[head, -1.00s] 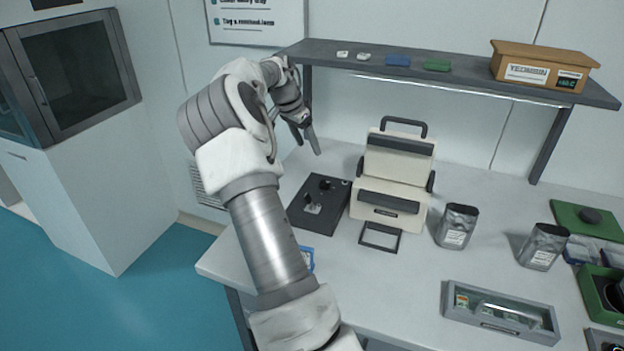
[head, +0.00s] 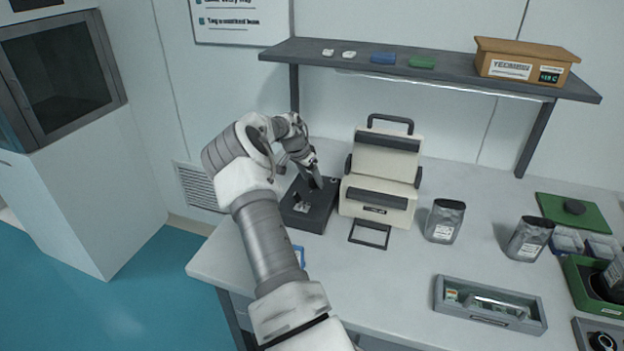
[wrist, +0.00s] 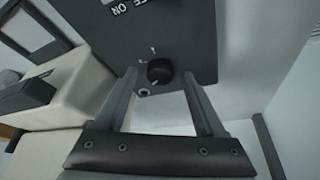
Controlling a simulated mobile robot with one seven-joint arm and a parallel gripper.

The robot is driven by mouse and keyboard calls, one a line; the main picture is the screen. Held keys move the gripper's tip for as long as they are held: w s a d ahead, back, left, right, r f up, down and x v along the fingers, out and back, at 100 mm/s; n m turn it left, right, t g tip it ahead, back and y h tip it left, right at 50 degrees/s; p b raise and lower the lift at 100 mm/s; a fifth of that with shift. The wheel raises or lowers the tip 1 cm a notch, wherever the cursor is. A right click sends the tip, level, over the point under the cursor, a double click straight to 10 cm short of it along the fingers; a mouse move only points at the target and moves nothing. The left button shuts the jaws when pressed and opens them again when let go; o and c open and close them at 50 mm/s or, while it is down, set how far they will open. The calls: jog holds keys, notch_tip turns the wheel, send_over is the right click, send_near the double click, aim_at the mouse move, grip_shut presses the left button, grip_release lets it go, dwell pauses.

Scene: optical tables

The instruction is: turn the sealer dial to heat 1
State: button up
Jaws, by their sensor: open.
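The cream sealer (head: 385,160) with dark bars stands on the bench, and a dark control box (head: 318,216) sits to its left. In the wrist view the black round dial (wrist: 159,72) is on the box's dark face (wrist: 190,40), with small pale marks around it that are too small to read. My gripper (head: 315,180) is over the back part of the box. In the wrist view my gripper (wrist: 159,76) is open, one finger on each side of the dial, with gaps visible. The dial is hidden behind the gripper in the head view.
An ON/OFF label (wrist: 120,9) is at the wrist view's top edge. A dark frame (head: 370,234) lies in front of the sealer. Silver pouches (head: 444,221) stand to the right. A shelf (head: 440,70) runs above the bench's back. Bench front centre is mostly clear.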

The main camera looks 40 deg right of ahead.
jog(key=shift+d+f, duration=0.15)
jog(key=shift+f, duration=0.2)
grip_shut()
jog(key=shift+b, duration=0.3)
jog(key=shift+s+f+n+t+b, duration=0.1)
jog(key=shift+n+t+b, duration=0.4)
jog(key=shift+n+b, duration=0.45)
jog(key=n+b, duration=0.1)
jog(key=n, duration=0.1)
jog(key=n+t+b, duration=0.1)
jog(key=n+b, duration=0.1)
jog(key=shift+s+d+n+t+y, duration=0.1)
jog(key=shift+n+t+y, duration=0.2)
jog(key=shift+n, duration=0.05)
jog(key=n+b, duration=0.1)
jog(key=n, duration=0.1)
jog(key=n+t+y+b, duration=0.1)
jog(key=n, duration=0.2)
jog(key=shift+s+y+b, duration=0.1)
jog(key=shift+y+b, duration=0.2)
jog(key=shift+n, duration=0.3)
